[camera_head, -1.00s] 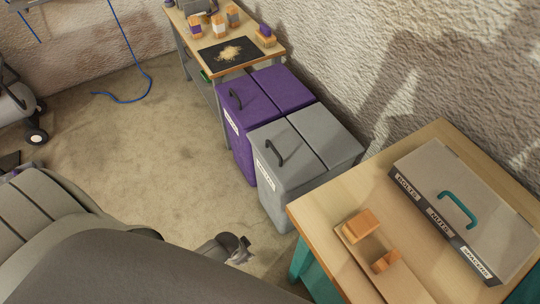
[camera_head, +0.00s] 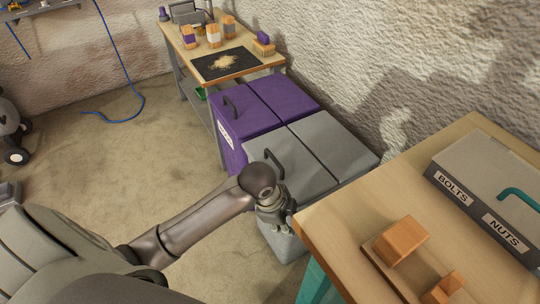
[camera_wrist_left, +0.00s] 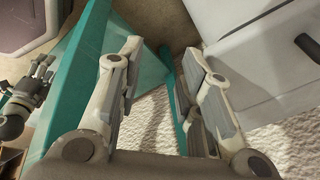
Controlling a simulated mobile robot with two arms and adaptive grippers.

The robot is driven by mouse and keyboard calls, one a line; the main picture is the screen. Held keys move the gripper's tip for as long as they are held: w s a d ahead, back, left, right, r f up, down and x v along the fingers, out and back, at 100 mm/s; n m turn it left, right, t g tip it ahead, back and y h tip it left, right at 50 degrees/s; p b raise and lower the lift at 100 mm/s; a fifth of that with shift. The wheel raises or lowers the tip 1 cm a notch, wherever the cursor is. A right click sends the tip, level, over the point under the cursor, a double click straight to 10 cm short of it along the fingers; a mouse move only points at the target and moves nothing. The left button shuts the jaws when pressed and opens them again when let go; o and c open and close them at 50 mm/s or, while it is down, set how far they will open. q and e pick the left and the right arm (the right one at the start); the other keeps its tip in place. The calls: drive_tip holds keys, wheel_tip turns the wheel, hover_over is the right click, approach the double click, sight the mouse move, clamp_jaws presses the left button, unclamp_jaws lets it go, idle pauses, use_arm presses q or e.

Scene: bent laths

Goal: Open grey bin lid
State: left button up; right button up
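The grey bin (camera_head: 284,246) stands between the purple bin and the wooden table in the head view. Its lid (camera_head: 297,176) lies flat and closed, with a dark handle (camera_head: 275,162) near its front left. My left gripper (camera_head: 284,217) is at the bin's front, near the table corner, below and apart from the handle; its wrist hides part of the bin front. In the left wrist view my left gripper (camera_wrist_left: 163,54) is open and empty, and the grey bin (camera_wrist_left: 265,60) with its handle (camera_wrist_left: 308,47) is at right. My right gripper (camera_wrist_left: 38,82) shows small at left there; its opening is unclear.
The wooden table (camera_head: 350,210) with teal legs stands close right of the bin, carrying wooden blocks (camera_head: 400,241) and a grey case (camera_head: 485,175). The purple bin (camera_head: 245,115) adjoins on the left.

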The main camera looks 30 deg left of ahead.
sight(271, 154)
use_arm(q)
drive_tip(key=w+a+r+m, duration=0.2)
drive_tip(key=w, duration=0.1)
drive_tip(key=w+a+r+m, duration=0.1)
drive_tip(key=w+a, duration=0.1)
drive_tip(key=w, duration=0.1)
drive_tip(key=w+a+r+m, duration=0.2)
drive_tip(key=w+a, duration=0.1)
drive_tip(key=shift+w+r+m+g+y, duration=0.3)
drive_tip(key=shift+w+y, duration=0.1)
drive_tip(key=w+a+r+m, duration=0.3)
drive_tip(key=w+a+r, duration=0.2)
drive_tip(key=a+r, duration=0.3)
drive_tip(key=b+x, duration=0.2)
drive_tip(key=x, duration=0.8)
drive_tip(key=shift+a+f, duration=0.1)
drive_tip(key=shift+w+f, duration=0.15)
drive_tip(key=shift+f, duration=0.25)
use_arm(e)
drive_tip(key=w+r, duration=0.4)
drive_tip(key=r, duration=0.1)
drive_tip(key=shift+a+r, duration=0.3)
use_arm(q)
clamp_jaws()
